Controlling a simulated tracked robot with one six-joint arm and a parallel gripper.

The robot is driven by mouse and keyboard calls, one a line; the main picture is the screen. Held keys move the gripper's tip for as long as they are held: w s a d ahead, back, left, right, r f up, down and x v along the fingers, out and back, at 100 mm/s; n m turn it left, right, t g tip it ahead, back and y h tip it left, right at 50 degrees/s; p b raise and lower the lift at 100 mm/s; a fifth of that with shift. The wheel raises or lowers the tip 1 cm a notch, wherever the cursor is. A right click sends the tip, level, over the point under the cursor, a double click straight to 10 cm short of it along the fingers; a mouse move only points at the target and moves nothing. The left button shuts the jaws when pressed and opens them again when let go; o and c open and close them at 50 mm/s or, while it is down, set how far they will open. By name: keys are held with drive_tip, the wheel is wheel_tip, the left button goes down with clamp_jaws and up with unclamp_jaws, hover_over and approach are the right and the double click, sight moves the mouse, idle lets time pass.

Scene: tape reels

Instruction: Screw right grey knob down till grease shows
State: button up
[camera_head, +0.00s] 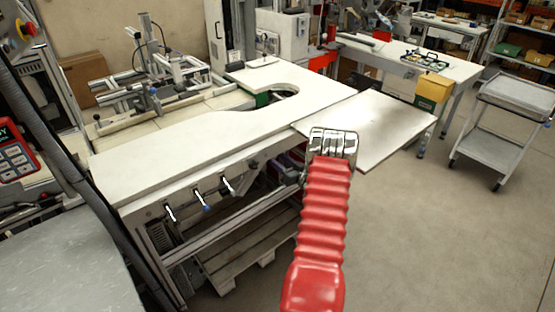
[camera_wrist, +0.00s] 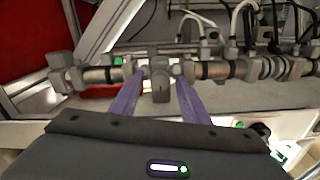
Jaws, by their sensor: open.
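In the wrist view, my gripper (camera_wrist: 159,76) is open, its two purple fingers reaching towards a horizontal metal pipe. A grey knob-like piece (camera_wrist: 160,90) sits on this pipe between the fingers, with a small gap visible on each side at its lower part. Whether the fingertips touch the fitting behind it is unclear. Another grey fitting (camera_wrist: 64,74) is on the pipe at the left. I cannot tell for certain which piece is the right grey knob, and I see no grease. In the head view my red arm reaches to the bench edge; the fingers are hidden there.
Cables and more pipe fittings (camera_wrist: 270,67) crowd the right of the wrist view. In the head view, the white bench (camera_head: 200,140) has handles under its front edge and a pallet (camera_head: 240,250) below. A cart (camera_head: 500,130) stands right; the floor between is clear.

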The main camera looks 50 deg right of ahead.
drive_tip(key=shift+c, duration=0.5)
drive_tip(key=c, duration=0.9)
drive_tip(key=shift+d, duration=0.1)
drive_tip(key=shift+c, duration=0.3)
